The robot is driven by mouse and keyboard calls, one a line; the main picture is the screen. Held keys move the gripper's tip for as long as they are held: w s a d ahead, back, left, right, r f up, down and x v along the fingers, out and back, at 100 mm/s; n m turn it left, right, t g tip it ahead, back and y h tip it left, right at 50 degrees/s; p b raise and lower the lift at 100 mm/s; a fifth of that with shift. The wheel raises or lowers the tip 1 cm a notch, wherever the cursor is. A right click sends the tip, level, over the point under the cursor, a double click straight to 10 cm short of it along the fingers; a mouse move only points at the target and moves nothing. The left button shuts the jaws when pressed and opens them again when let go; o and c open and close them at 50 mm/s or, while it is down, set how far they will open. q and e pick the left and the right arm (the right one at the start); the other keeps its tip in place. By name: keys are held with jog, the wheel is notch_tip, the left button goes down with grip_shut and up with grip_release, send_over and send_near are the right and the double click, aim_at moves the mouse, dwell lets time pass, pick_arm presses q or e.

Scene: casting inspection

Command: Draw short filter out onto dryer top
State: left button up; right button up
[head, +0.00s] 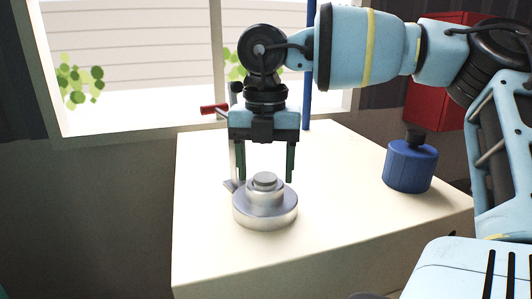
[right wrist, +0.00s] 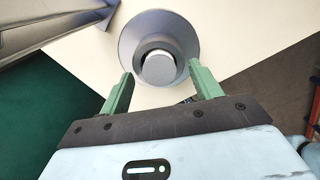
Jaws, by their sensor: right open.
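I see nothing that I can clearly identify as a filter or a dryer. A round, stepped metal part (head: 265,208) stands upright on a cream table or cabinet top (head: 330,235). It also shows in the right wrist view (right wrist: 182,38), with its narrower raised centre facing the camera. My right gripper (head: 266,180) points down at the part's raised top, with one green finger on each side. In the right wrist view the gripper (right wrist: 161,74) is open and empty; whether a finger touches the part I cannot tell. My left gripper is not in view.
A blue cylinder with a black knob (head: 410,167) stands at the right of the top. A grey upright device with a red handle (head: 213,109) is partly hidden behind my right gripper. A red box (head: 437,100) is behind. The top's front left is clear.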

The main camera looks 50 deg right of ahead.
aim_at(265, 177)
jog(key=shift+c, duration=0.3)
jog(key=c, duration=1.1)
jog(key=shift+r+p, duration=0.5)
jog(key=shift+r, duration=1.95)
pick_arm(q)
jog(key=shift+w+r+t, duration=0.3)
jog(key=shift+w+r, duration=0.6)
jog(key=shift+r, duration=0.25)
pick_arm(e)
jog(key=shift+r, duration=1.1)
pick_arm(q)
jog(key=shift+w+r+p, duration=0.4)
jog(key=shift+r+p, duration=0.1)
pick_arm(e)
jog(key=shift+r, duration=2.05)
